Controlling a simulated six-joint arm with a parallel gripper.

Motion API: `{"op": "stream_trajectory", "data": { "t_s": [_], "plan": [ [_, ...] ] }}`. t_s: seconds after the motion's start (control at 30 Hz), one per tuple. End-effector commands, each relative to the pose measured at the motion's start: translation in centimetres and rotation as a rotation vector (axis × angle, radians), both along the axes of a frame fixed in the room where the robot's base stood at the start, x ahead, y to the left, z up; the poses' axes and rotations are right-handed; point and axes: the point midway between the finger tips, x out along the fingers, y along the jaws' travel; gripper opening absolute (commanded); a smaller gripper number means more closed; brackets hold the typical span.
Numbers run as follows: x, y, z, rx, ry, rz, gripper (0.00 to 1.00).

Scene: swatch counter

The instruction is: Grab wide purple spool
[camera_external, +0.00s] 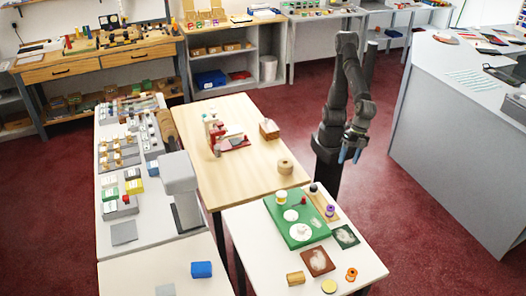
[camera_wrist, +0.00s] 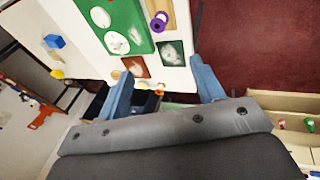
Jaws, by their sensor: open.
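A purple spool (camera_external: 330,211) stands on a small wooden board (camera_external: 334,219) at the right side of the white table. In the wrist view the purple spool (camera_wrist: 158,23) shows near the top, beside the green board, with a pale centre. My gripper (camera_external: 350,156) hangs above and behind the table's far right corner, apart from the spool. In the wrist view my gripper (camera_wrist: 161,68) has its blue fingers spread, with nothing held between them. The spool is beyond the fingertips in that view.
A green board (camera_external: 284,233) with white discs lies left of the spool. A dark green swatch (camera_external: 346,236), a brown swatch (camera_external: 318,262) and an orange spool (camera_external: 351,274) are nearer the front. A tan spool (camera_external: 285,166) stands on the wooden table.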

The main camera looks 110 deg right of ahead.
Motion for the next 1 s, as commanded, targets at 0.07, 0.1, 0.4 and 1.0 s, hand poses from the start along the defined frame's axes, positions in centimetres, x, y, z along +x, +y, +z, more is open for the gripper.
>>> {"op": "stream_trajectory", "data": {
  "t_s": [0.07,0.1,0.4,1.0],
  "plan": [
    [1.1,0.6,-0.6,-0.023,0.033,-0.027,0.61],
    [1.8,0.9,-0.9,-0.038,0.055,-0.044,0.61],
    [7.2,3.4,-3.9,-0.137,0.277,-0.157,0.61],
    [8.7,4.0,-12.3,-0.162,0.354,-0.181,0.61]
  ]
}}
